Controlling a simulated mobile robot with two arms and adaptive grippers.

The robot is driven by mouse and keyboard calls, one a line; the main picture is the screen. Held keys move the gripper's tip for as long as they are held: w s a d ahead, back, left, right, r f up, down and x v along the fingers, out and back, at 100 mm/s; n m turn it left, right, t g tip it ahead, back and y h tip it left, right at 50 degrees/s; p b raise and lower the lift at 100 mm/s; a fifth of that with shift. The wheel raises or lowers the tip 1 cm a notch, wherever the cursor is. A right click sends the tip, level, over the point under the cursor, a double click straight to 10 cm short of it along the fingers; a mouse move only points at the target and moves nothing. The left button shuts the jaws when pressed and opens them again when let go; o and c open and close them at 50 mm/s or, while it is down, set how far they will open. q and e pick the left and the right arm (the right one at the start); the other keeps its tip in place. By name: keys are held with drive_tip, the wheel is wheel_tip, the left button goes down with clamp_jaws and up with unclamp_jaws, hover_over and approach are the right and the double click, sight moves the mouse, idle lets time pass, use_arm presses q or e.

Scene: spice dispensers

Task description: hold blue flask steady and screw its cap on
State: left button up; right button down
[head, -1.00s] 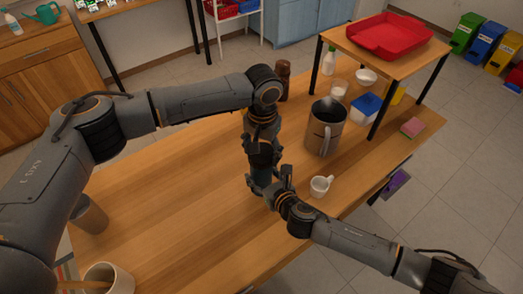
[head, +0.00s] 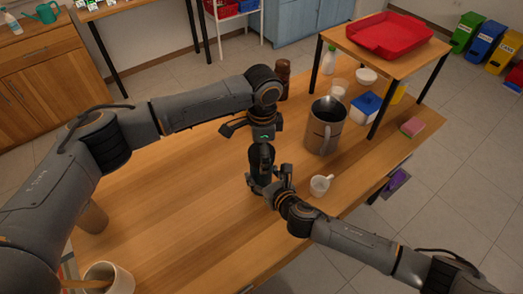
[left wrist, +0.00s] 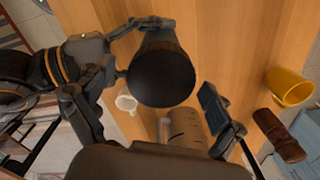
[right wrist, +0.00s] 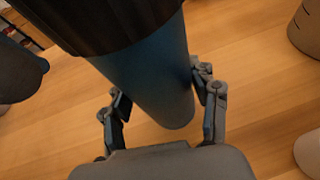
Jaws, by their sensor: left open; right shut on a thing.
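The blue flask (right wrist: 160,75) stands upright on the table, with its black cap (right wrist: 100,20) on top in the right wrist view. In the head view the flask (head: 262,165) looks dark and is partly hidden by the grippers. My right gripper (head: 268,185) is shut around the flask's lower body, with a finger on each side (right wrist: 157,98). My left gripper (head: 260,132) is spread wide just above the cap and holds nothing. In the left wrist view the cap (left wrist: 162,72) shows from above between the left fingers, apart from them. How tightly the cap sits cannot be told.
A metal pitcher (head: 325,128) and a white mug (head: 320,185) stand right of the flask. A brown bottle (head: 283,80) stands behind. A small raised shelf with a red tray (head: 383,36) is at the back right. The table's left-middle is clear.

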use_arm(q)
drive_tip(key=shift+r, duration=0.15)
wheel_tip(320, 180, up, 12)
idle(0.4)
drive_tip(key=shift+s, duration=0.1)
use_arm(e)
drive_tip(key=shift+c, duration=1.5)
unclamp_jaws()
drive_tip(key=shift+s, duration=0.1)
drive_tip(key=v, duration=1.1)
drive_tip(key=shift+s+d, duration=0.25)
drive_tip(key=shift+s, duration=0.1)
